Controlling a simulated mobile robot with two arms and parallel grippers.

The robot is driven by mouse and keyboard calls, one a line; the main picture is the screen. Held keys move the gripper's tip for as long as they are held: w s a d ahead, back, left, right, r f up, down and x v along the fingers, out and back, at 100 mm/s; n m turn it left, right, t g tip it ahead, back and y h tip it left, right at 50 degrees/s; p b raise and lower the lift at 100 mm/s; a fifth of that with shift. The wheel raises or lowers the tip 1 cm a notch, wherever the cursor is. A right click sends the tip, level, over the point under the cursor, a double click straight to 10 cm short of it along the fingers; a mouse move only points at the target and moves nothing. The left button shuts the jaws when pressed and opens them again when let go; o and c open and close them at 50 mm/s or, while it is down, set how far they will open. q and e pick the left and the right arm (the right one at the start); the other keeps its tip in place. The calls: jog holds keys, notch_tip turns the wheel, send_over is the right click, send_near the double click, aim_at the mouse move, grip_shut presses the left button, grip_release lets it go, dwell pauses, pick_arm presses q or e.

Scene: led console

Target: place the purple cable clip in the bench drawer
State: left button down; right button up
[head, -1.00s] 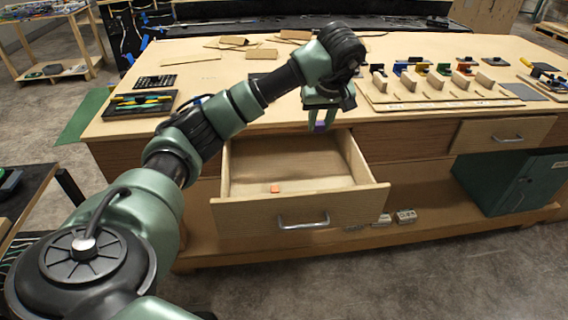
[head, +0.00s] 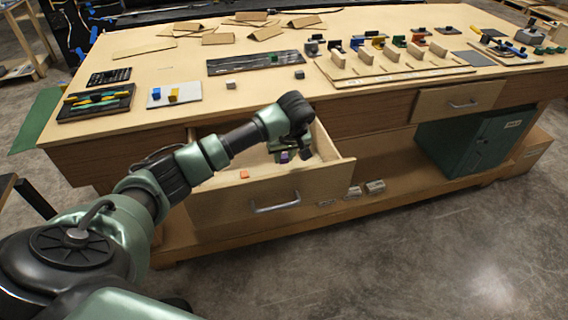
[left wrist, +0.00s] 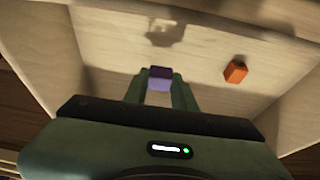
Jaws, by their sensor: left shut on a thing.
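The purple cable clip (left wrist: 160,78) is between the fingertips of my left gripper (left wrist: 161,93), which is shut on it; the clip also shows small in the head view (head: 284,157). My left gripper (head: 290,156) is pointed down inside the open bench drawer (head: 262,205). In the left wrist view, the drawer floor (left wrist: 200,65) lies beyond the clip, with a shadow on it. I cannot tell how far above the floor the clip is. My right gripper is not in view.
An orange block (head: 244,174) lies on the drawer floor, left of the clip in the head view; the left wrist view shows it to the right (left wrist: 235,72). The drawer walls stand around the gripper. The benchtop (head: 275,93) above holds trays and small parts. Another drawer (head: 458,102) is at the right.

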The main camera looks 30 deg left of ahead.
aim_at(284, 165)
pick_arm(q)
jog(key=shift+f, duration=1.9)
jog(key=shift+f, duration=0.1)
jog(key=c, duration=1.1)
grip_release()
jog(key=shift+c, duration=0.2)
jog(key=shift+d+r, duration=0.1)
jog(key=shift+r, duration=0.35)
jog(key=v, duration=1.1)
jog(key=shift+r+b, duration=0.15)
jog(key=shift+b, duration=0.2)
jog(key=shift+s, duration=0.15)
